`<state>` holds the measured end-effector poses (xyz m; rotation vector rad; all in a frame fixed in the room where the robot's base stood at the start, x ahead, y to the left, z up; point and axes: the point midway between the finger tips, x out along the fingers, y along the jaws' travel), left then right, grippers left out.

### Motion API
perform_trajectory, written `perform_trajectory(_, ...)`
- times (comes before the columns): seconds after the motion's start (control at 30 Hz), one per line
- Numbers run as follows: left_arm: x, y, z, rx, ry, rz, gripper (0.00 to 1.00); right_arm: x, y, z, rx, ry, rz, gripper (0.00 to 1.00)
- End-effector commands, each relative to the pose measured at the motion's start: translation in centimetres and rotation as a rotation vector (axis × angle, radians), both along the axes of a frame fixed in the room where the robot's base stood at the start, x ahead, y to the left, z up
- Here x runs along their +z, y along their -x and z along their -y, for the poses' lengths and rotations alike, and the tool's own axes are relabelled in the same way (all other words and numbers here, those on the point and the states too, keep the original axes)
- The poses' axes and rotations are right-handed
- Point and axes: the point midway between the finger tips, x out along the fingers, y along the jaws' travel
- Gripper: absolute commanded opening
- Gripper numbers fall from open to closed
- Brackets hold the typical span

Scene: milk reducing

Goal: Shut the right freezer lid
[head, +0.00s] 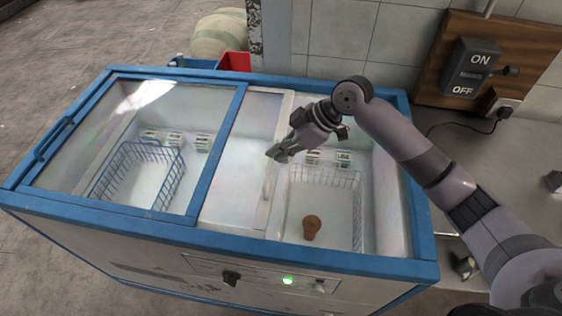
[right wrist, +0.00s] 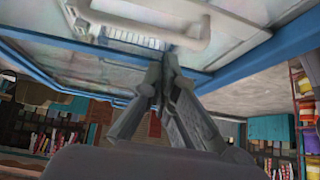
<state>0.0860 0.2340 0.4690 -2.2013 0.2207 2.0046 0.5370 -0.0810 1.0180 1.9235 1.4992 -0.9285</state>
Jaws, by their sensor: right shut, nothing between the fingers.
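The blue-framed chest freezer (head: 325,262) has its right side open. The right lid (head: 240,150), a pale pane with a white edge, is slid to the left, partly beneath the blue-framed left lid (head: 218,150). My right gripper (head: 270,155) is shut and empty, its fingertips close to the white edge of the right lid; contact cannot be told. My left gripper is not in view.
The open right side shows a wire basket (head: 345,180), a brown item (head: 311,226) and small cartons (head: 343,157). A left basket (head: 165,180) sits under the left glass. An ON/OFF switch (head: 470,73) is on the wall at right. A red bin (head: 235,61) stands behind.

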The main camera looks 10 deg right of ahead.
Motion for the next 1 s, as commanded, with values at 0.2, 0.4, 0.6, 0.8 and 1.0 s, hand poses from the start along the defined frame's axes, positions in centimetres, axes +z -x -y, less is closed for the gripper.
perform_trajectory(0.2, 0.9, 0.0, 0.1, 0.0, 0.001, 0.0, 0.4, 3.9, 1.0, -3.0, -0.06, -0.067, 0.03, 0.0)
perform_trajectory(0.4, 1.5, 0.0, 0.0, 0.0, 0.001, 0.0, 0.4, 2.7, 0.7, -4.4, -0.065, -0.073, 0.024, 0.0)
perform_trajectory(0.6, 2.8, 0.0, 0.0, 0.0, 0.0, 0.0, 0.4, -0.3, -0.1, -7.1, -0.064, -0.071, 0.022, 0.0)
perform_trajectory(0.8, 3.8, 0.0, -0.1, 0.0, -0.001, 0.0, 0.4, -3.3, -1.0, -9.7, -0.064, -0.07, 0.025, 0.0)
perform_trajectory(1.0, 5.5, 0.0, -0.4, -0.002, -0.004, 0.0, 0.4, -3.7, -0.1, -6.5, -0.066, -0.067, 0.027, 0.0)
